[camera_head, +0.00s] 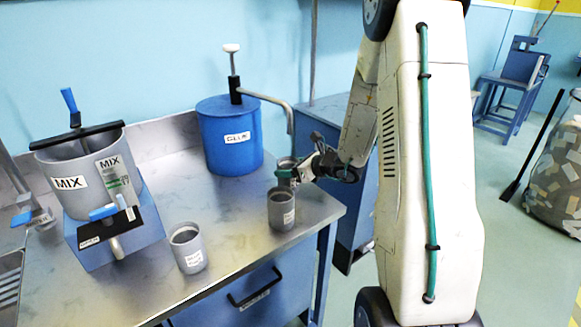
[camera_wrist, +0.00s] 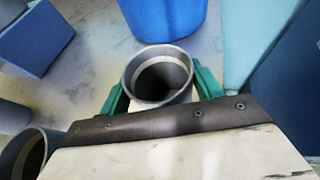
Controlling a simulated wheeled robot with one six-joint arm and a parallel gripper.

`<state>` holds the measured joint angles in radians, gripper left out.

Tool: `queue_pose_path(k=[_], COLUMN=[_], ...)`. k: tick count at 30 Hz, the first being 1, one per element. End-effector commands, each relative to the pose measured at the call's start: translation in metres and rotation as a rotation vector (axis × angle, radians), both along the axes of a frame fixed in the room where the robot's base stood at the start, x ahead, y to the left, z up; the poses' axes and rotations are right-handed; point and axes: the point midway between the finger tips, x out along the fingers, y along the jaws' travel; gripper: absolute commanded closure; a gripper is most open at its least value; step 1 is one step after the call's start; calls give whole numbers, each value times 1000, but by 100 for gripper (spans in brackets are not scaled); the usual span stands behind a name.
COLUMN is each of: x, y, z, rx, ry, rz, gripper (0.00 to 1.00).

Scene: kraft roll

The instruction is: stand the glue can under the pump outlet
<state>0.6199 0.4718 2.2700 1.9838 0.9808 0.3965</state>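A grey open can (camera_head: 287,162) is between the green fingers of my gripper (camera_head: 290,176), at the far right part of the bench. In the wrist view the can (camera_wrist: 160,72) looks empty, and the gripper's fingers (camera_wrist: 160,95) hug it from both sides. Its label is hidden, and I cannot tell if its base touches the bench. The blue drum (camera_head: 222,150) marked GLUE carries a hand pump with a white knob (camera_head: 231,48). Its bent outlet pipe (camera_head: 268,98) ends just above the held can in the head view.
A second grey can (camera_head: 281,212) stands close in front of my gripper, and a third (camera_head: 188,250) stands further left; their small labels are unreadable. A mixer with a grey MIX pot (camera_head: 75,165) stands at left. The bench's front edge (camera_head: 240,275) lies near.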

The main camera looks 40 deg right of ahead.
Motion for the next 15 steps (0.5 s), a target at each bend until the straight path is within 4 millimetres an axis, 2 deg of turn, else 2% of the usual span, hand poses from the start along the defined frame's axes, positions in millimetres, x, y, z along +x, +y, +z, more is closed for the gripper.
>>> queue_pose_path(k=[1,2,12,15], x=[0,0,0,-10], y=[0,0,0,-5], z=[0,0,4,9], rx=[0,0,-1,0], ry=[0,0,-1,-1], rz=[0,0,-1,-4], gripper=[21,16,16,16])
